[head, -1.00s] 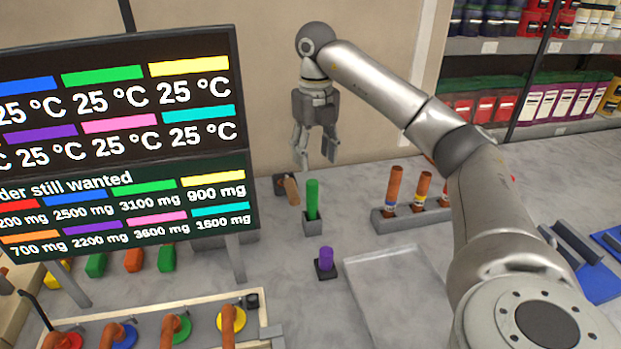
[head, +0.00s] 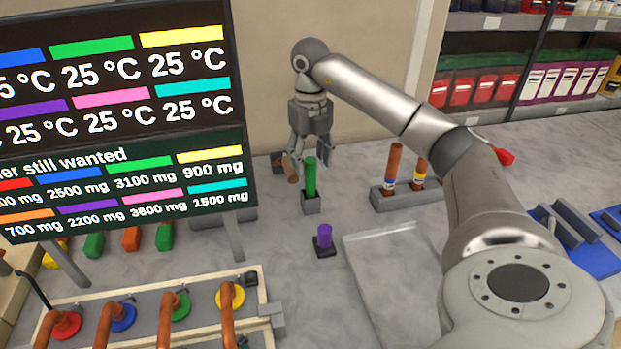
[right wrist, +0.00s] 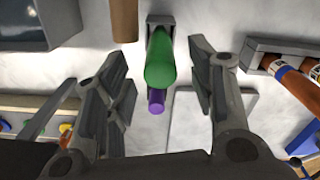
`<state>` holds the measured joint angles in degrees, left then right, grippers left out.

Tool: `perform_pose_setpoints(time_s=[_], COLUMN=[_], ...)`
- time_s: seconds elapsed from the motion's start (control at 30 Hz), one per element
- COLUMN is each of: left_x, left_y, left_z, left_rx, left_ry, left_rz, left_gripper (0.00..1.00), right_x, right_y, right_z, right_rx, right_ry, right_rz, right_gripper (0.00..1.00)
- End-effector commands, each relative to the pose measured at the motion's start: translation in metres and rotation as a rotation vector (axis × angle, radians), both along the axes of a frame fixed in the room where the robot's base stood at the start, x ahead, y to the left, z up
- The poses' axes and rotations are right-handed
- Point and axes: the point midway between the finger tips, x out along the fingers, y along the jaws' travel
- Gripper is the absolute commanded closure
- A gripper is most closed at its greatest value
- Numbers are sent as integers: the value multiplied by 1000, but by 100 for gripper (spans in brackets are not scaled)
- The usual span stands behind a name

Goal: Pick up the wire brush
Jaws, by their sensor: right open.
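A brown wooden-looking handle (head: 291,172) leans at a dark block by the wall; I take it for the wire brush, but its bristles are not visible. It also shows at the top of the right wrist view (right wrist: 124,20). My right gripper (head: 309,157) is open and empty, pointing down close to the handle, with its left finger partly in front of it. In the right wrist view, the open fingers (right wrist: 160,75) stand either side of a green cylinder (right wrist: 160,58) in the picture; contact cannot be told. The brown handle is left of the gap. My left gripper is not in view.
The green cylinder (head: 310,178) stands in a grey holder, with a purple cylinder (head: 325,235) nearer. A rack (head: 410,198) with brown tubes is to the right. A display board (head: 120,110) blocks the left. A grey tray (head: 385,265) lies in front.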

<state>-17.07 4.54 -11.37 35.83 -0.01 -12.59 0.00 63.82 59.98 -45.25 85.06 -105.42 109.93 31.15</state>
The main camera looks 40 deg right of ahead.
Motion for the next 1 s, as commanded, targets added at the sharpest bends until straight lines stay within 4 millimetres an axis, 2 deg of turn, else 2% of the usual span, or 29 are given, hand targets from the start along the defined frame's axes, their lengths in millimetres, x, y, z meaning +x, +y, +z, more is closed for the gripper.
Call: perform_pose_setpoints(time_s=[0.2,0.47,0.83,1.0], left_x=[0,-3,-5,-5], left_y=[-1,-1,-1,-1], left_z=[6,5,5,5], left_rx=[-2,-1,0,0], left_ry=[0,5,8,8], left_rz=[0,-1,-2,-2], left_gripper=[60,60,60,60], right_x=[0,0,0,0], right_y=[0,0,0,0], right_z=[-22,-24,-24,-24], right_rx=[-2,-1,-1,-1], right_ry=[0,-2,-2,-2], right_rz=[-1,-1,-1,-1], right_gripper=[49,50,98,100])
